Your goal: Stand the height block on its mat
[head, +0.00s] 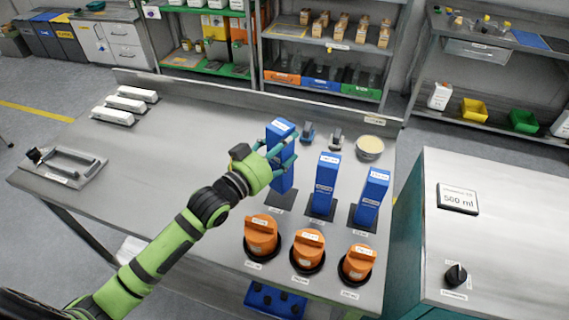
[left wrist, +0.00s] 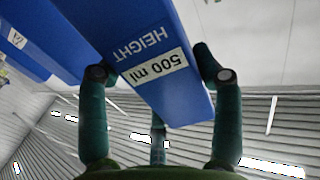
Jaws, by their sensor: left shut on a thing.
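My left gripper (head: 282,150) is shut on a blue height block (head: 281,176), the leftmost of three similar blue blocks. The block is upright, and its foot is at the back edge of a dark mat (head: 280,200); I cannot tell whether it touches. In the left wrist view the held block (left wrist: 140,50) reads "HEIGHT 500 ml", with the fingers (left wrist: 160,82) on both sides. The middle blue block (head: 325,185) and the right blue block (head: 371,198) stand on dark mats of their own. My right gripper is not in view.
Three orange knobbed parts (head: 308,251) stand along the front of the bench. Small grey fittings (head: 308,133) and a round tin (head: 370,147) are behind the blocks. The bench's left middle is clear.

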